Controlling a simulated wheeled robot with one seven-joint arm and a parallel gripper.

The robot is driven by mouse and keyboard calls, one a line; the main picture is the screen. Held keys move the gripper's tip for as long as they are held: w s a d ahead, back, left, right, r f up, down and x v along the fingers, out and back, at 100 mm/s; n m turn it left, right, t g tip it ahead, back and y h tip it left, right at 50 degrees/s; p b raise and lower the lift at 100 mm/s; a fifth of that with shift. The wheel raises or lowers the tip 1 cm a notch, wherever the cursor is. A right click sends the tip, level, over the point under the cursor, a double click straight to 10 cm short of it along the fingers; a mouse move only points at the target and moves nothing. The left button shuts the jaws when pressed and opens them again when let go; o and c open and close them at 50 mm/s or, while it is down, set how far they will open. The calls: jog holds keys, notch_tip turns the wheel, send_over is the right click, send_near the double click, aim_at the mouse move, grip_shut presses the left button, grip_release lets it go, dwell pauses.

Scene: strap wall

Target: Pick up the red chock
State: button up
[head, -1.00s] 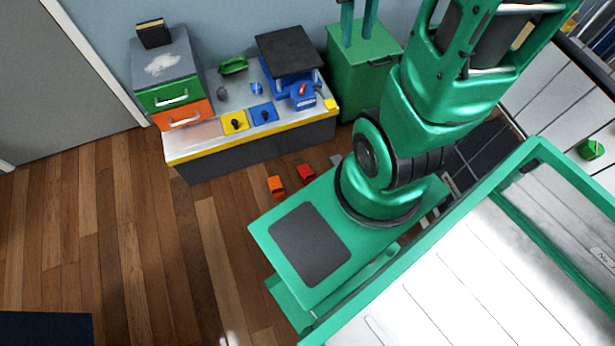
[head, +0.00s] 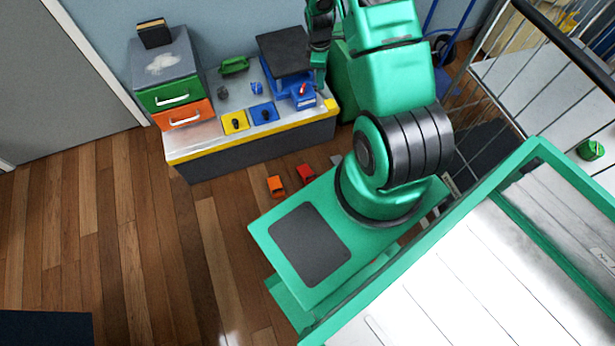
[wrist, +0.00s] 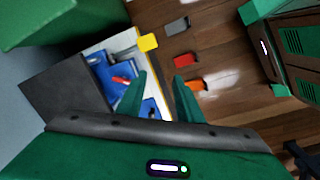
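The red chock (head: 305,173) lies on the wooden floor in front of the workbench, between an orange chock (head: 276,185) and a grey chock (head: 336,160). In the wrist view the red chock (wrist: 183,60) shows just beyond the right fingertip, with the orange chock (wrist: 194,85) below it and the grey chock (wrist: 178,26) above. My gripper (wrist: 160,78) is open, its two green fingers apart with nothing held between them. In the head view my gripper shows high up by the right end of the workbench, well above the floor and apart from the red chock.
The workbench (head: 250,154) has a yellow front edge and bears blue and yellow fixtures and a dark plate (head: 286,50). A drawer unit (head: 165,75) stands at its left. A green cabinet (head: 342,82) is partly hidden behind my arm. Open floor lies left of the chocks.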

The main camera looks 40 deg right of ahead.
notch_tip(320, 180, down, 20)
jog(key=s+a+n, duration=0.2)
jog(key=n, duration=0.2)
jog(key=n+t+y, duration=0.1)
jog(key=n, duration=0.4)
send_over(307, 174)
jog(key=s+d, duration=0.2)
jog(key=s, duration=0.3)
notch_tip(307, 174, down, 25)
jog(key=shift+w+d+r, duration=0.1)
jog(key=shift+w+a+f, duration=0.15)
jog(key=shift+w+f, duration=0.05)
jog(key=shift+f, duration=1.2)
jog(key=shift+w+a+f, duration=0.1)
jog(key=shift+w+f, duration=0.05)
jog(key=shift+f, duration=1.25)
jog(key=shift+c, duration=0.4)
grip_shut()
